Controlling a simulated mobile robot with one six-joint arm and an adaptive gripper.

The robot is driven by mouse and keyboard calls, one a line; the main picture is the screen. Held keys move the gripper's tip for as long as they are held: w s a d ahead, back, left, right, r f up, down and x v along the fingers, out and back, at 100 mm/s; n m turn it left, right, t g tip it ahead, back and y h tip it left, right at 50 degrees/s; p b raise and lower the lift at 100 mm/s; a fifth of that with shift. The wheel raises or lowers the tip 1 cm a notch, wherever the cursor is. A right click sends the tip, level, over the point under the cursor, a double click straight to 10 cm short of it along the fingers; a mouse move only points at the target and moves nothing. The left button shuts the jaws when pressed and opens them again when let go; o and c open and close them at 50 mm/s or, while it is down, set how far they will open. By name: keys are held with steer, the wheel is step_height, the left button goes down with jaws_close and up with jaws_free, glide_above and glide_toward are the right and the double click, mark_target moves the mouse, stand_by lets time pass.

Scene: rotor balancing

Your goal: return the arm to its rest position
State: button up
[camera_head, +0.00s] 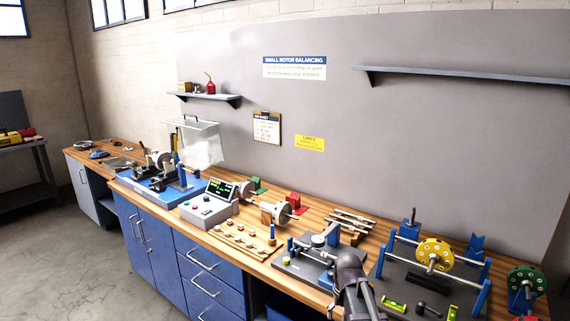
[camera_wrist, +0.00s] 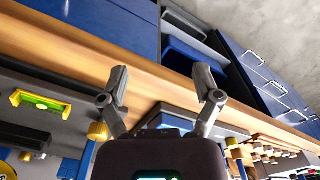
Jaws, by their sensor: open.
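My arm shows as a dark grey shape at the bottom of the head view, in front of the bench between the grey fixture plate (camera_head: 300,262) and the dark balancing stand plate (camera_head: 400,285). In the wrist view my gripper (camera_wrist: 161,86) has its two fingers spread apart with nothing between them. Behind the fingers lies the wooden front edge of the bench (camera_wrist: 150,82), with blue cabinet fronts beyond it. The fingertips look apart from the bench; their exact height above it I cannot tell.
A yellow rotor (camera_head: 434,254) sits on the stand with blue posts. A green wheel (camera_head: 526,283) stands at far right. A control box (camera_head: 208,203), a wooden peg tray (camera_head: 238,238) and a blue machine (camera_head: 160,187) stand further left. A shelf (camera_head: 465,75) juts from the wall.

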steer(key=s, duration=1)
steer(key=shift+s+n, duration=0.25)
steer(key=shift+n, duration=0.05)
